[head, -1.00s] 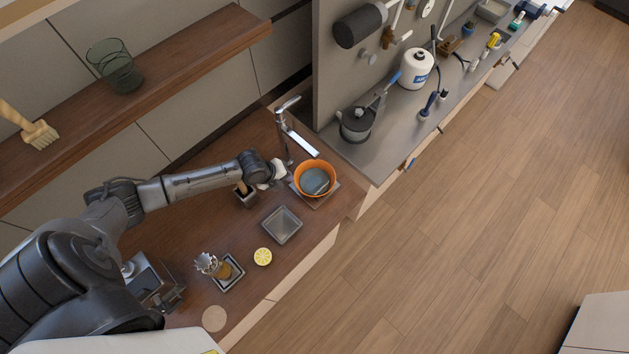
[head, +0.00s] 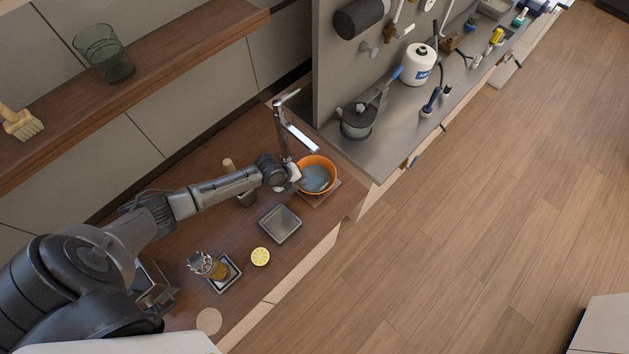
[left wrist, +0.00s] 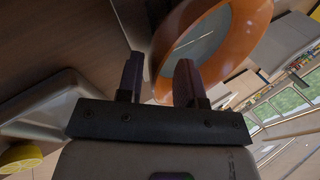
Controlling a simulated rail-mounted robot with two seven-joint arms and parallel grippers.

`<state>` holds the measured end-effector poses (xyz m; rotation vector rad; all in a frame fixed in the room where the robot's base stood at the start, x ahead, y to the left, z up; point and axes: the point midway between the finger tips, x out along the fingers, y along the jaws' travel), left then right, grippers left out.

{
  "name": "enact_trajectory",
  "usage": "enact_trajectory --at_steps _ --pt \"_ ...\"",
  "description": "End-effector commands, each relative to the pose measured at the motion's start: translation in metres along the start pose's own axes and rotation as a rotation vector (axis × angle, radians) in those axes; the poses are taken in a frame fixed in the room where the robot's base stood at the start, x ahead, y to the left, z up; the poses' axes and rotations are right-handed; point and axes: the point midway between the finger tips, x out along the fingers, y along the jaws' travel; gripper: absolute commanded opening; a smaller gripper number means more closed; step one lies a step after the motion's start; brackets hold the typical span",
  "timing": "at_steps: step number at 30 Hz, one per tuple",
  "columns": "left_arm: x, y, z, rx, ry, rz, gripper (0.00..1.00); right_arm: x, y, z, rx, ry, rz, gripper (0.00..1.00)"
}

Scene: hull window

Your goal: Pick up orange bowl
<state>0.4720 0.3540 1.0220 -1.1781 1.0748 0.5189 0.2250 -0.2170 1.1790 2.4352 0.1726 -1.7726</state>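The orange bowl (head: 319,160) stands upright on a square mat by the counter's right end, with a grey-blue inside. In the left wrist view the bowl (left wrist: 246,38) fills the upper right. My left gripper (head: 301,181) is at the bowl's left side in the head view. In the left wrist view its two fingers (left wrist: 159,78) stand apart, with the near edge of the bowl's rim showing between and beyond them. The right finger overlaps the bowl in the picture; I cannot tell whether it touches. My right gripper is not in view.
A tap (head: 290,128) rises just behind the bowl and my left wrist. A grey square dish (head: 280,223), a half lemon (head: 260,257) and a glass on a tray (head: 222,276) sit nearer. A steel counter (head: 385,140) with a pot lies to the right.

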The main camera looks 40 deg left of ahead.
Motion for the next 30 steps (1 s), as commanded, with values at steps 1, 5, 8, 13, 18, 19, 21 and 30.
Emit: enact_trajectory --at_steps 1,5,8,13,18,19,21,30 --pt "0.0117 0.0027 0.0 -0.002 0.0 0.0 0.34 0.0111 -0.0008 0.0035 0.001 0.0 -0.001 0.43" --pt "0.0194 0.0008 0.0 -0.001 0.0 -0.001 0.34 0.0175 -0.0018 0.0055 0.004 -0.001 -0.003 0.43" --pt "0.0191 -0.0003 0.0004 0.0 0.0 -0.001 0.34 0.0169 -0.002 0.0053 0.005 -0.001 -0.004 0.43" --pt "0.0183 -0.0003 0.0002 0.0 0.0 0.0 0.32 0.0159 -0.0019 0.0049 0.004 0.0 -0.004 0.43" --pt "0.0183 -0.0001 0.0002 0.0 0.0 0.0 0.16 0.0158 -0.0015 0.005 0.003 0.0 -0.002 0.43" --pt "0.0183 -0.0001 0.0001 0.0 0.0 0.0 0.13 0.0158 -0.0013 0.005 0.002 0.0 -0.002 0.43" --pt "0.0183 0.0 0.0001 0.0 0.0 0.0 0.06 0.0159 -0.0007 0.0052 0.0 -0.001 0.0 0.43" --pt "0.0185 0.0003 0.0001 0.0 0.0 0.001 0.0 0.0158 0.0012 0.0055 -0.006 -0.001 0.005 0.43"
